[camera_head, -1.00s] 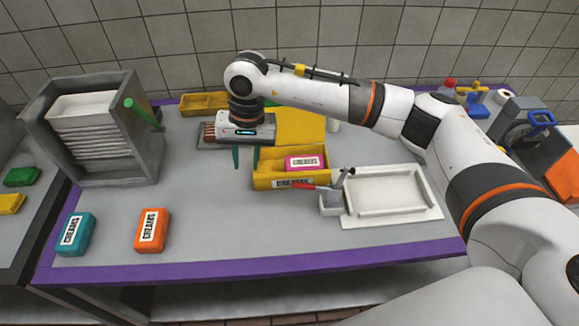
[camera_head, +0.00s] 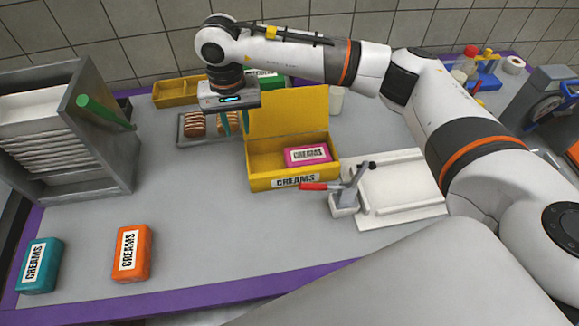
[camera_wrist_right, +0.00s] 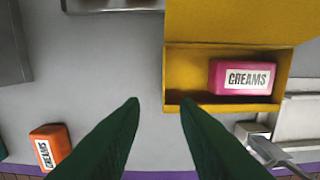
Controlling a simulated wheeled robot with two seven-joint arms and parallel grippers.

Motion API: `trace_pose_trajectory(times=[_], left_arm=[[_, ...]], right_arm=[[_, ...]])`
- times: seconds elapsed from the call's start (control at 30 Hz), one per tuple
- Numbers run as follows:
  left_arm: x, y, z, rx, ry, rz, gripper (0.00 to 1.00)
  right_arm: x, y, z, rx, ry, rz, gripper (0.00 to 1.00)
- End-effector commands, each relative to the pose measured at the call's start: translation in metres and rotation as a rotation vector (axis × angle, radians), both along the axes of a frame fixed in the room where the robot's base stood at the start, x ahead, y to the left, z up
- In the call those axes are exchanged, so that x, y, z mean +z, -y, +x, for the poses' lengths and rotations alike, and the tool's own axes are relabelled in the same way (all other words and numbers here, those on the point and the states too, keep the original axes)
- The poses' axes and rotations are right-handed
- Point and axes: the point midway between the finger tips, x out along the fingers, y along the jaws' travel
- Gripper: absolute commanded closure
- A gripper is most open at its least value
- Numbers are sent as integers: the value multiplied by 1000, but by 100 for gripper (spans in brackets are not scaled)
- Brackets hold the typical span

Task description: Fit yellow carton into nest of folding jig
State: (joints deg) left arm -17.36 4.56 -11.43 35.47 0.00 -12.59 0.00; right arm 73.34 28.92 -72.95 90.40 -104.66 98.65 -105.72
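The yellow carton (camera_head: 258,184) stands on the table with its lid (camera_head: 292,110) raised at the back. A pink CREAMS pack (camera_head: 307,154) lies inside, toward the right end. The white folding jig (camera_head: 418,199) lies just right of the carton, with a red-handled toggle clamp (camera_head: 345,196) at its left side. The carton is beside the jig, not in its nest. My right gripper (camera_head: 235,127) points down above the table by the carton's back left corner. Its green fingers are apart and empty, also in the right wrist view (camera_wrist_right: 160,101). My left gripper is out of view.
A tray of brown cookies (camera_head: 188,142) and a yellow bin (camera_head: 170,98) are behind. A grey rack (camera_head: 118,165) stands left. Teal (camera_head: 39,265) and orange (camera_head: 132,253) packs lie at the front left. The table before the carton is clear.

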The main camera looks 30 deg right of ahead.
Motion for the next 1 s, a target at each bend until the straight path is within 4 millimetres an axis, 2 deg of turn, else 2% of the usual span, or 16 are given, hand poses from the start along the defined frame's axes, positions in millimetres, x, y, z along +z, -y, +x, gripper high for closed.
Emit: trace_pose_trajectory(times=[0.07, 0.27, 0.43, 0.7, 0.87, 1.0], left_arm=[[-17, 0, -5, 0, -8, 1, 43], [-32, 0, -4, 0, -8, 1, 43], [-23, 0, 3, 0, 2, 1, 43], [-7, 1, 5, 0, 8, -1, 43], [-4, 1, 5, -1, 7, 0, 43], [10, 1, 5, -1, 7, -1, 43]], right_arm=[[-17, 0, 0, 0, 0, 0, 72], [-32, 0, 0, 0, 0, 0, 72], [-47, 0, -1, 0, -4, 0, 72], [-90, 0, -1, 0, -3, 0, 72], [-101, 1, -1, 1, -3, 1, 72], [-116, 5, -3, -2, -5, -1, 72]])
